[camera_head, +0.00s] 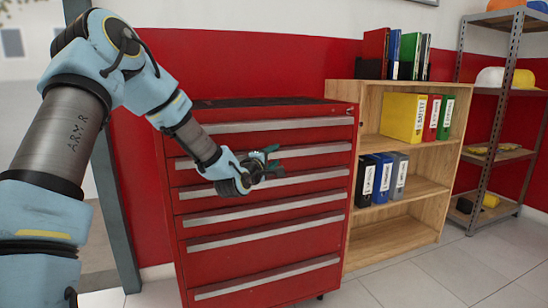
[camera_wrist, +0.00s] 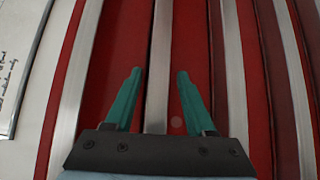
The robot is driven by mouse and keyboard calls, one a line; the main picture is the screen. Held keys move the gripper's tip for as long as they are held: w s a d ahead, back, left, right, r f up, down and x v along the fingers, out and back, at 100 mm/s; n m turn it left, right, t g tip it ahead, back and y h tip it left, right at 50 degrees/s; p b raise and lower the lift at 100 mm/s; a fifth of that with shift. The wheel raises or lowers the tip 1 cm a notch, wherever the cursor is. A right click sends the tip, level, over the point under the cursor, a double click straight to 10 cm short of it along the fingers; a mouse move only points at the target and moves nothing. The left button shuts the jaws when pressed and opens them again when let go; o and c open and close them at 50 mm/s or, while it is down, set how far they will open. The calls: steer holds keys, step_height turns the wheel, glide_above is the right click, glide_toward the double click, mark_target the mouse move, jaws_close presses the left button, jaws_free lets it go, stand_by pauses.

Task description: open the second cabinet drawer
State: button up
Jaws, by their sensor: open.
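The red cabinet (camera_head: 262,220) stands against the wall, with several drawers stacked, all flush and closed. Each drawer has a long pale metal handle strip. The second drawer's handle (camera_head: 325,149) is second from the top in the head view, partly covered by my gripper. My gripper (camera_head: 276,160) is at the cabinet front at about that height, with teal fingers spread. In the wrist view my gripper (camera_wrist: 159,75) is open and empty. A pale handle strip (camera_wrist: 159,50) runs between the fingers in the picture; whether they touch it cannot be told.
A wooden shelf (camera_head: 405,221) with binders stands right of the cabinet. A metal rack (camera_head: 490,140) with helmets is farther right. A grey post (camera_head: 112,215) stands on the left. Tiled floor (camera_head: 460,270) is clear at the front right.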

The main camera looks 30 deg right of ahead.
steer(key=shift+w+d, duration=0.1)
steer(key=shift+d, duration=0.05)
jaws_close()
steer(key=shift+f, duration=0.1)
stand_by(0.3)
steer(key=shift+f, duration=0.2)
stand_by(0.8)
